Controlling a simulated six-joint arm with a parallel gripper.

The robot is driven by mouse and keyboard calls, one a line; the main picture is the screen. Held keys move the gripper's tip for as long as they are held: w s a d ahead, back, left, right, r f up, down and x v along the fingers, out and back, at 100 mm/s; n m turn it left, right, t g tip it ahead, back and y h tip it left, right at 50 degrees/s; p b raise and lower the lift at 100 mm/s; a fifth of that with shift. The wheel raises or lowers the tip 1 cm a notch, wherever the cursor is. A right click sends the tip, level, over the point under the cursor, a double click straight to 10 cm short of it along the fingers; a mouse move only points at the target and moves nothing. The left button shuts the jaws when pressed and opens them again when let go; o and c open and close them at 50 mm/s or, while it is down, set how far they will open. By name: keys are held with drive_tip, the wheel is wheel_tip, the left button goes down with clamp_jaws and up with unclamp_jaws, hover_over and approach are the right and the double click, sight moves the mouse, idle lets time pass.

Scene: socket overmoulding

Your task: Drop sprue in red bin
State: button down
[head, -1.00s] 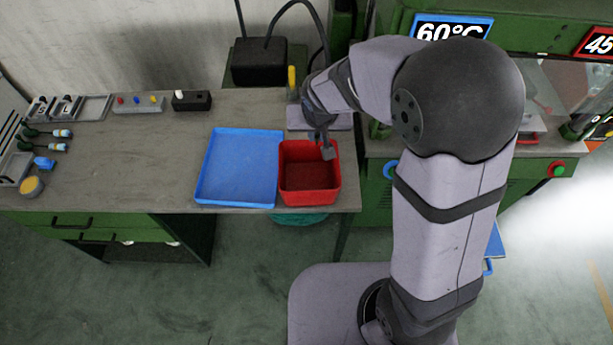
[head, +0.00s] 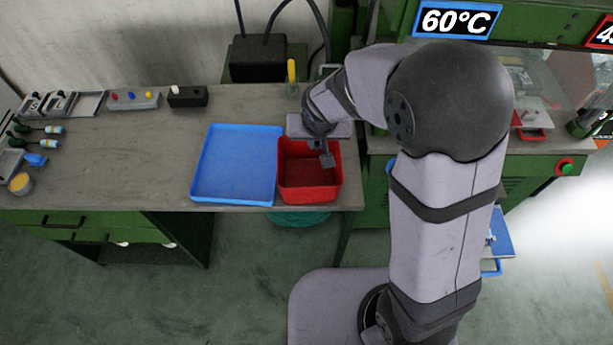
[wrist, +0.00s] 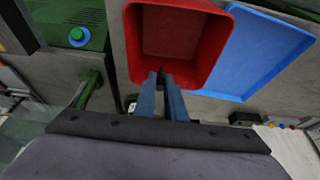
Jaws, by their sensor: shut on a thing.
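The red bin (head: 310,196) stands on the bench, beside the blue tray's right side. It also shows in the wrist view (wrist: 215,70), with its open mouth just beyond my fingers. My gripper (head: 327,160) is over the right part of the bin's opening, pointing down. In the wrist view my gripper (wrist: 165,77) has its two blue-grey fingers close together at the near rim of the bin. They are shut on a small dark thing, taken as the sprue (wrist: 166,81), mostly hidden between the fingertips. The visible bin floor looks empty.
The blue tray (head: 235,170) is empty and touches or nearly touches the bin. A black box with a white knob (head: 188,97), a box with coloured buttons (head: 133,99) and hand tools lie farther left. A green machine stands at the right. The bench's left middle is clear.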

drive_tip(key=shift+f, duration=0.15)
drive_tip(key=c, duration=1.7)
unclamp_jaws()
drive_tip(key=shift+c, duration=0.2)
drive_tip(key=b+v, duration=0.1)
drive_tip(key=v, duration=0.6)
drive_tip(key=shift+s, duration=0.1)
